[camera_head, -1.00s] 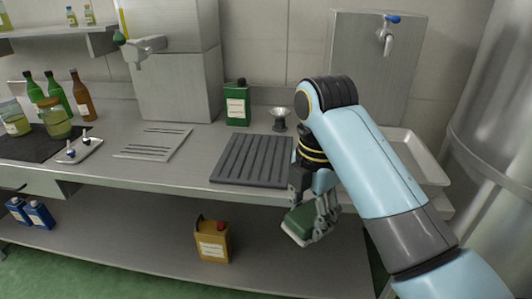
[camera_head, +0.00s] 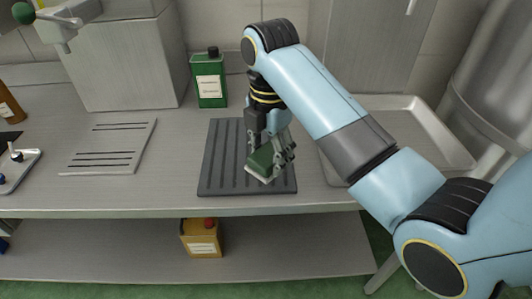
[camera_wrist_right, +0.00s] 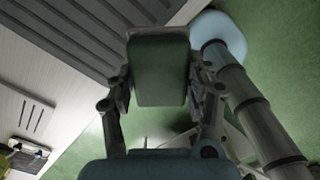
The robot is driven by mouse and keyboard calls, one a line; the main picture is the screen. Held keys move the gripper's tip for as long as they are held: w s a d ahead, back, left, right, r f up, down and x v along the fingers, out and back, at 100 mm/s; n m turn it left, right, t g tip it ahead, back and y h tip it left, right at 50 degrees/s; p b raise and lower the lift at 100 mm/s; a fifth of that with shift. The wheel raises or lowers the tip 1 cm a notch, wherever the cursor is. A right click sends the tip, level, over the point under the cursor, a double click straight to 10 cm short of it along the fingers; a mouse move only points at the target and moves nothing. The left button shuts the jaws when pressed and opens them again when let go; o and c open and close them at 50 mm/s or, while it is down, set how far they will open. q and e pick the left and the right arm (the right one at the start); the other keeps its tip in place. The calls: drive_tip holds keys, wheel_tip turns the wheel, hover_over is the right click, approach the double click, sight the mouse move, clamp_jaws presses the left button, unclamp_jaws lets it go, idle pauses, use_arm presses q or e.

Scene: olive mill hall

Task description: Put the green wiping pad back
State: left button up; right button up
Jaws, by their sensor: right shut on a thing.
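The green wiping pad (camera_head: 261,161), with a pale underside, is held in my right gripper (camera_head: 271,158). In the right wrist view the pad (camera_wrist_right: 160,72) sits between the two fingers, which close on its sides. In the head view the pad overlaps the right half of a dark ribbed mat (camera_head: 221,165) on the steel counter, slightly tilted. The mat shows at the upper left of the wrist view (camera_wrist_right: 75,30), to one side of the pad. The gap between pad and mat is hard to judge. My left gripper is not in view.
A green labelled canister (camera_head: 209,88) stands behind the mat. A slotted plate (camera_head: 108,147) lies left of it, and a shallow metal tray (camera_head: 437,135) is at the right. A yellow jug (camera_head: 201,239) stands on the lower shelf (camera_head: 100,262).

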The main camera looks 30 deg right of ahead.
sight(271, 145)
drive_tip(key=w+d+f, duration=0.2)
drive_tip(key=w, duration=0.1)
drive_tip(key=w+d+f, duration=0.2)
drive_tip(key=shift+w+d, duration=0.1)
drive_tip(key=shift+w, duration=0.1)
drive_tip(key=shift+w+d+f, duration=0.55)
drive_tip(key=shift+w+f, duration=0.1)
drive_tip(key=shift+f, duration=0.05)
wheel_tip(271, 145, down, 3)
drive_tip(key=shift+f, duration=0.4)
drive_tip(key=o, duration=1.1)
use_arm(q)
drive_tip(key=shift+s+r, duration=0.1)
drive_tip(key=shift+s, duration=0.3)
